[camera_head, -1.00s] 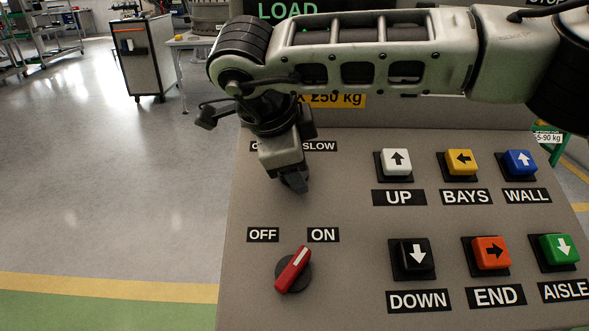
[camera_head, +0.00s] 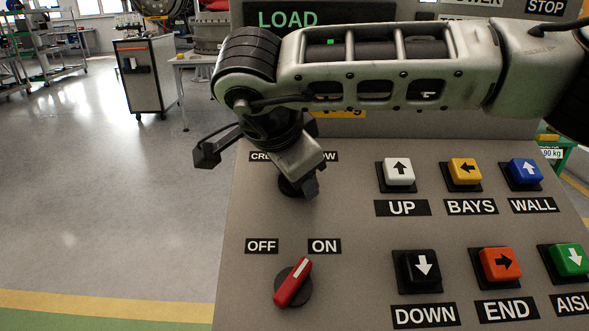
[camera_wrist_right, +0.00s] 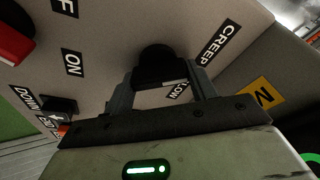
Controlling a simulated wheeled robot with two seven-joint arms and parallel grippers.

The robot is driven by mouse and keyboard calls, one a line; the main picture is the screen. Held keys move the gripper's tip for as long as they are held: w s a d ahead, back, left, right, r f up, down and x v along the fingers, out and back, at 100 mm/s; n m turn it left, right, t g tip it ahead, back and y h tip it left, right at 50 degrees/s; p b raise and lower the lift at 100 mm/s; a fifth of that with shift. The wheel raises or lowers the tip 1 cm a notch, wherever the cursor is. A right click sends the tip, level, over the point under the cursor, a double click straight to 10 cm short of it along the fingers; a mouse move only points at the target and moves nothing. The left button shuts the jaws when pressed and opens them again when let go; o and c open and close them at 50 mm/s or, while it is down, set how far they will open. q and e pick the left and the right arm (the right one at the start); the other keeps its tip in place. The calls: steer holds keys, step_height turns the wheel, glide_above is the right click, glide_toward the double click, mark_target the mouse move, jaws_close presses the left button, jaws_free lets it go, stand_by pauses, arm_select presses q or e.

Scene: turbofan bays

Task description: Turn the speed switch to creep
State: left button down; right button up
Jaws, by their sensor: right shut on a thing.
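The speed switch is a dark knob (camera_head: 286,188) on the grey panel, below the partly covered CREEP label (camera_head: 262,156) and SLOW label (camera_head: 328,156). My right gripper (camera_head: 302,187) reaches down over it and hides most of it. In the right wrist view the black knob (camera_wrist_right: 158,60) shows between the fingertips of the right gripper (camera_wrist_right: 163,80), which is shut on it. The CREEP label (camera_wrist_right: 220,43) and SLOW label (camera_wrist_right: 178,91) lie beyond the fingers there. I cannot tell which label the knob points to. My left gripper is not in view.
A red OFF/ON switch (camera_head: 293,282) sits just below, its white mark toward ON. UP (camera_head: 398,171), DOWN (camera_head: 421,265) and several other coloured push buttons stand to the right. Open floor lies left of the panel.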

steer(key=o, duration=1)
steer(key=v, duration=1.6)
steer(key=shift+b, duration=0.3)
